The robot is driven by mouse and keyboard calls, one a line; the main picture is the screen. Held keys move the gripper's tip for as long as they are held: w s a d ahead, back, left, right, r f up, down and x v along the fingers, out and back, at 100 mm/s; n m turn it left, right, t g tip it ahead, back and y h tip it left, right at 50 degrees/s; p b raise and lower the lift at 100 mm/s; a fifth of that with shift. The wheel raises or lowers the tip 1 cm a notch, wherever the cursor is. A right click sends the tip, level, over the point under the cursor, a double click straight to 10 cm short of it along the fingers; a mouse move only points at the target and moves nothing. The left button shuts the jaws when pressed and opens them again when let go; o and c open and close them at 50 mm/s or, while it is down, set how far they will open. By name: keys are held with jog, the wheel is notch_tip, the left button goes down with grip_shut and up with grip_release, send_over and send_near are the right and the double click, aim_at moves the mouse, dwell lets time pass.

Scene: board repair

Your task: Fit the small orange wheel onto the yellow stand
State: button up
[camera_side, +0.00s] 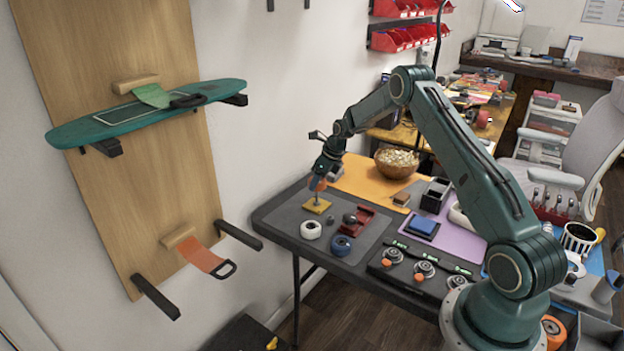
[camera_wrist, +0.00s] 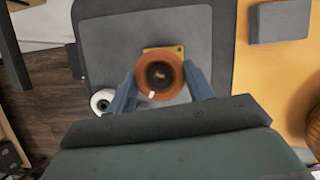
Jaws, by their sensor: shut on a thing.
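My gripper (camera_wrist: 160,92) is shut on the small orange wheel (camera_wrist: 144,84), with one blue finger on each side of it in the wrist view. In the side view my gripper (camera_side: 322,176) points down over the yellow stand (camera_side: 317,206), and the orange wheel (camera_side: 316,184) shows at its fingertips. The stand has a square yellow base on the grey mat with a thin upright post. The wheel is above the base, at the top part of the post. In the wrist view the base (camera_wrist: 178,50) is mostly hidden beneath the wheel. I cannot tell whether the post is inside the wheel's hole.
A white wheel (camera_side: 311,229), a blue wheel (camera_side: 341,245) and a red part (camera_side: 361,219) lie near the stand on the grey mat (camera_side: 288,222). A wooden bowl (camera_side: 396,164) stands behind on the orange mat. The table's left edge is close to the stand.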

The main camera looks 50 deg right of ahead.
send_over(319, 202)
jog(key=shift+a+f, duration=0.1)
jog(key=shift+f, duration=2.05)
jog(key=shift+f, duration=0.55)
jog(key=o, duration=0.7)
jog(key=shift+f, duration=0.1)
jog(key=shift+o, duration=0.2)
jog(key=shift+v, duration=5.55)
jog(key=shift+a, duration=0.1)
